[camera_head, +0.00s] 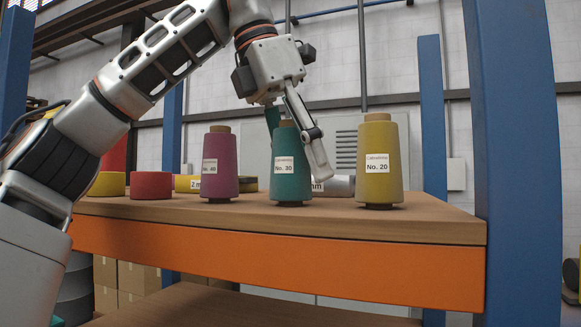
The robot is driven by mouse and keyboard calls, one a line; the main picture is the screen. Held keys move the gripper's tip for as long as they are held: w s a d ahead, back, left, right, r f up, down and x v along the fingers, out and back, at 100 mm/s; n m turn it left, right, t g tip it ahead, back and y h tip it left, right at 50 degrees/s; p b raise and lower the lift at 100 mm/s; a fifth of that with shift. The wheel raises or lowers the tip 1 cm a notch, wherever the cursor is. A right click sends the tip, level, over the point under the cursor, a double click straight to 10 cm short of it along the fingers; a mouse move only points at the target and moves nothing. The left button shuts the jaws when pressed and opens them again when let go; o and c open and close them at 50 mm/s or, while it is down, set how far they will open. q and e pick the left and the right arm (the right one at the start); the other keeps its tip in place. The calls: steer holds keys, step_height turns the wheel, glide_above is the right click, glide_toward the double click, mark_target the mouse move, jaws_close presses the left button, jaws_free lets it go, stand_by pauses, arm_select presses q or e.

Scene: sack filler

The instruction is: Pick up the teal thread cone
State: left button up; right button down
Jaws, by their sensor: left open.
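The teal thread cone (290,175) stands upright on the wooden shelf top, with a white label reading No. 30. My left gripper (301,148) reaches down to it from above and is open. One finger slants down just right of the cone, its tip near mid-height of the cone. My right gripper is not in view.
A magenta cone (220,172) stands to the left and a yellow cone (380,170) to the right, with gaps between. Red (151,186) and yellow (107,184) tape rolls lie at left. The shelf's orange front beam (280,255) and a blue post (517,150) bound the space.

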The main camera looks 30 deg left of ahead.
arm_select(q)
steer(key=c, duration=1.3)
steer(key=shift+r, duration=0.1)
